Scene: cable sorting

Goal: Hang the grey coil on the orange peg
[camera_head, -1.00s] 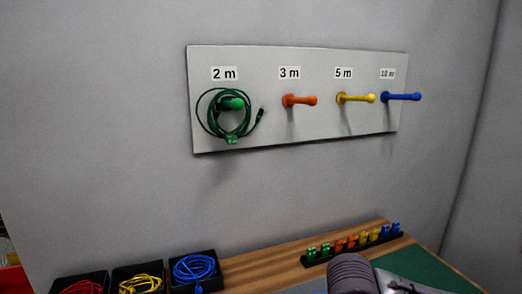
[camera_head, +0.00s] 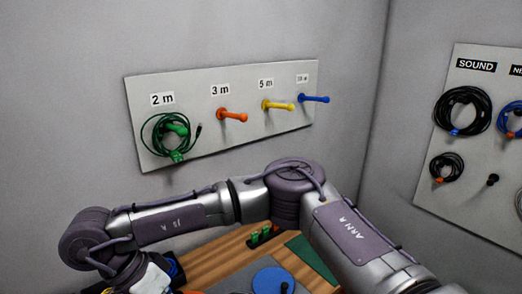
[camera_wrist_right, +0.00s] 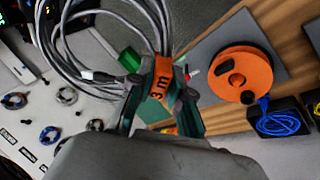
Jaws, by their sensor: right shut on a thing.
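The orange peg (camera_head: 232,115) sticks out bare from the pale wall board (camera_head: 205,133), under the "3 m" label. In the right wrist view the grey coil (camera_wrist_right: 72,42) hangs in loops at upper left, with an orange "3 m" tag (camera_wrist_right: 160,82) round its strands. My right gripper (camera_wrist_right: 160,98) is shut on the coil at this tag. In the head view my right arm reaches across to the lower left, below the board; the coil cannot be made out clearly there. My left gripper is out of view.
A green coil (camera_head: 172,136) hangs on the board's leftmost peg. The yellow peg (camera_head: 278,105) and blue peg (camera_head: 314,98) are bare. A second wall panel (camera_head: 488,160) with dark coils stands at right. An orange reel (camera_wrist_right: 240,72) lies by a box of blue cable (camera_wrist_right: 282,123).

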